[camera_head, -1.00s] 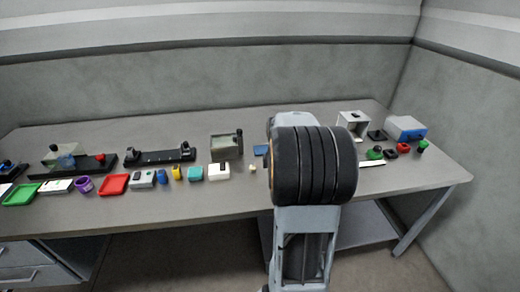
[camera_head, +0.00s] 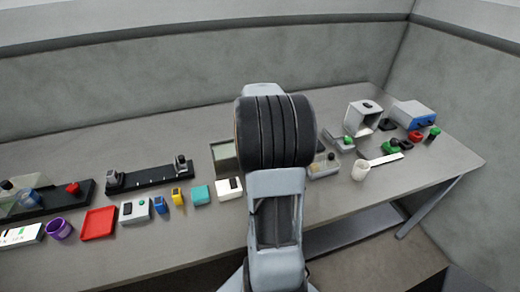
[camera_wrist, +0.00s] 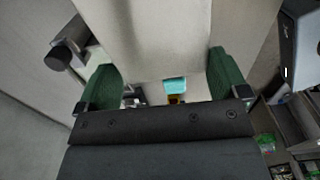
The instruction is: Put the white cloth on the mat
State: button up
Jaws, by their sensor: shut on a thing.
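My gripper (camera_wrist: 162,66) shows in the wrist view, with a green-padded finger on each side. It is shut on a broad, pale piece that looks like the white cloth (camera_wrist: 155,35), which fills the space between the fingers and runs to the top edge. In the head view my own arm hides the gripper and the cloth. I cannot make out the mat in either current view; my arm covers the middle of the bench.
On the grey bench (camera_head: 330,225) stand a red tray (camera_head: 99,223), purple cup (camera_head: 60,229), teal block (camera_head: 201,194), white box (camera_head: 229,189) and white cup (camera_head: 360,171). A blue-fronted box (camera_head: 414,115) stands at the back right. The front right of the bench is clear.

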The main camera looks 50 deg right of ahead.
jog(key=shift+w+d+f+p, duration=0.55)
jog(key=shift+w+d+f, duration=0.5)
jog(key=shift+d+f, duration=0.55)
jog(key=shift+w+d+f+p, duration=0.5)
jog(key=shift+w+d+f, duration=0.55)
jog(key=shift+d+f, duration=0.6)
jog(key=shift+w+d+f+p, duration=0.55)
jog(key=shift+w+d+f, duration=0.6)
jog(key=shift+d, duration=0.75)
jog(key=shift+f, duration=1.7)
jog(key=shift+f, duration=0.1)
jog(key=shift+f, duration=0.15)
jog(key=o, duration=0.7)
jog(key=shift+c, duration=0.2)
jog(key=shift+r, duration=0.2)
